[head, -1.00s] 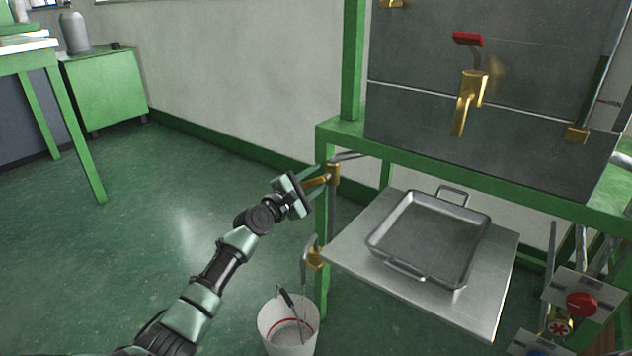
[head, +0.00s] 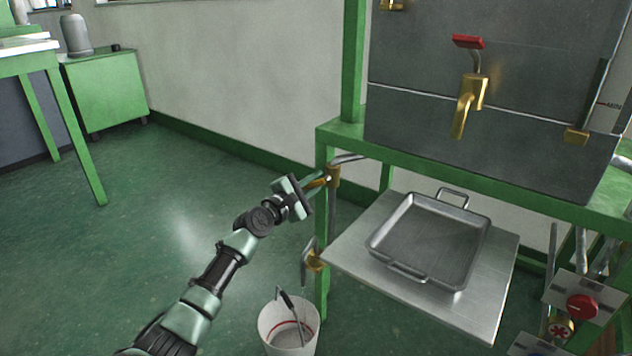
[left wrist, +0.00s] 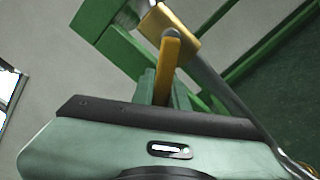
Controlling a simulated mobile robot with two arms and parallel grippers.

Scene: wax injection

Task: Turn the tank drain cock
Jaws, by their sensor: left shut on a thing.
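A brass cock (head: 333,175) sits on the pipe at the left corner of the green tank stand, and it also shows in the left wrist view (left wrist: 176,28). Its yellow lever (left wrist: 168,62) points out towards my left gripper (head: 318,183). The fingers (left wrist: 166,88) are shut on the lever, one on each side of it. The grey tank (head: 420,120) stands above, with a brass tap (head: 471,100) and red handle (head: 468,42) on its front. My right gripper is not in view.
A metal tray (head: 388,258) rests on a steel shelf (head: 345,250) right of the cock. A white bucket (head: 275,340) with a tool in it stands on the floor below, under a lower brass fitting (head: 315,262). The floor at left is clear.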

